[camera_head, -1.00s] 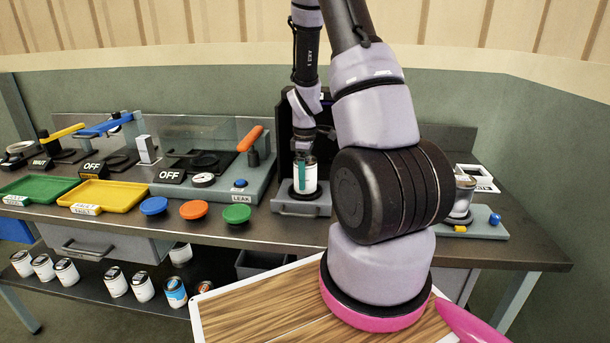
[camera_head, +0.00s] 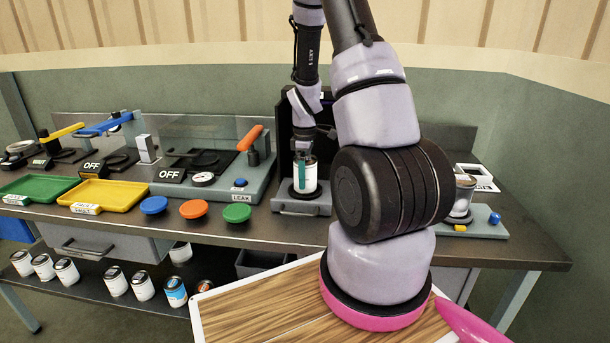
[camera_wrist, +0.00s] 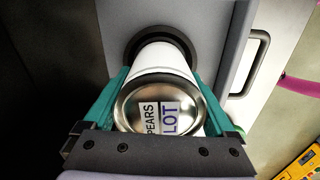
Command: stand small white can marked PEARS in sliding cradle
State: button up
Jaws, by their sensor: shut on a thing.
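The small white can marked PEARS (camera_wrist: 160,105) is upright between the two teal fingers of my gripper (camera_wrist: 160,112) in the wrist view. Its silver lid carries labels reading PEARS and LOT. The can's base is at a round dark ring on the grey sliding cradle (camera_wrist: 225,60); I cannot tell whether it rests fully on it. In the head view the can (camera_head: 305,178) stands over the cradle (camera_head: 301,209), with my gripper (camera_head: 304,160) around its upper part from above. The gripper is shut on the can.
A dark housing stands behind the cradle. A grey station with an orange lever (camera_head: 251,138) is to its left. Orange (camera_head: 193,209), green (camera_head: 237,213) and blue (camera_head: 153,205) discs lie along the bench front. Another can (camera_head: 462,195) sits at right. Several cans stand on the lower shelf.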

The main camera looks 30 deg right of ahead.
jog(key=shift+f, duration=0.2)
dwell(0.3)
jog(key=o, duration=1.5)
jog(key=shift+o, duration=0.2)
jog(key=shift+r, duration=4.5)
